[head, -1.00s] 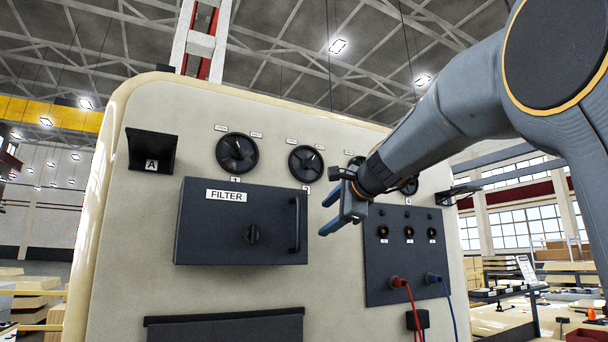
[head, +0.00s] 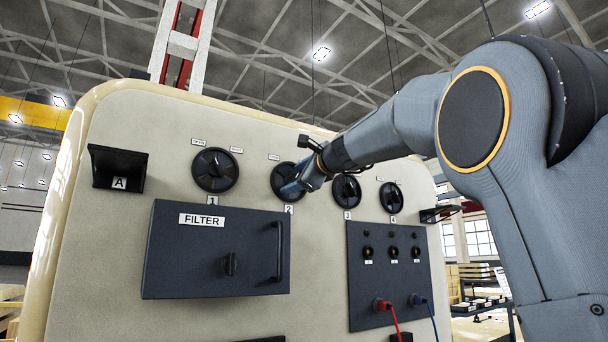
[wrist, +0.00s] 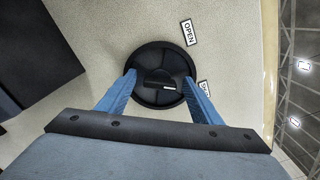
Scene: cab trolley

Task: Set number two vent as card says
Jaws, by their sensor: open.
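The number two vent (head: 284,182) is a round black dial on the cream cab panel, with a "2" label below it and small labels above. In the wrist view the vent (wrist: 160,74) shows a raised bar across its middle with a white mark pointing right. An OPEN label (wrist: 188,33) lies at its upper right, and a second label, partly hidden by a finger, lies at its right. My gripper (head: 292,188) is at the vent in the head view. In the wrist view my gripper (wrist: 164,86) is open, its blue fingers either side of the bar; contact cannot be told. No readable card shows.
Vents 1 (head: 215,170), 3 (head: 346,190) and 4 (head: 391,197) sit in the same row. A dark FILTER box (head: 215,250) juts out below. A switch panel (head: 390,270) with red and blue cables is at lower right. Bracket A (head: 118,168) is at left.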

